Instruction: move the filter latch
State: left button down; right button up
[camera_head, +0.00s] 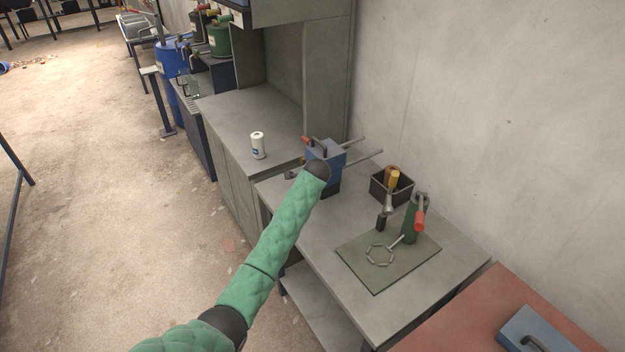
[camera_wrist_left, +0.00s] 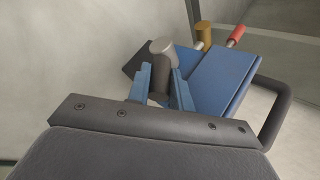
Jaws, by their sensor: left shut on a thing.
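My left gripper (camera_wrist_left: 160,78) is shut on a dark cylindrical knob (camera_wrist_left: 160,76) with a pale round end. I cannot tell whether this knob is the filter latch. In the head view my green arm reaches to the unit's front and its wrist hides the fingers. My right gripper is not in view.
On the bench stand a dark box (camera_head: 378,190) with an orange-handled tool (camera_head: 392,180), and a green plate (camera_head: 360,262) bearing a chain ring and a red-handled clamp (camera_head: 420,220). A white canister (camera_head: 257,145) stands on the cabinet to the left. A wall closes the right side.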

pick_arm(q)
jog(key=shift+a, duration=0.1)
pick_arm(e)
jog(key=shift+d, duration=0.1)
pick_arm(q)
jog(key=c, duration=1.6)
grip_release()
jog(key=shift+o, duration=0.4)
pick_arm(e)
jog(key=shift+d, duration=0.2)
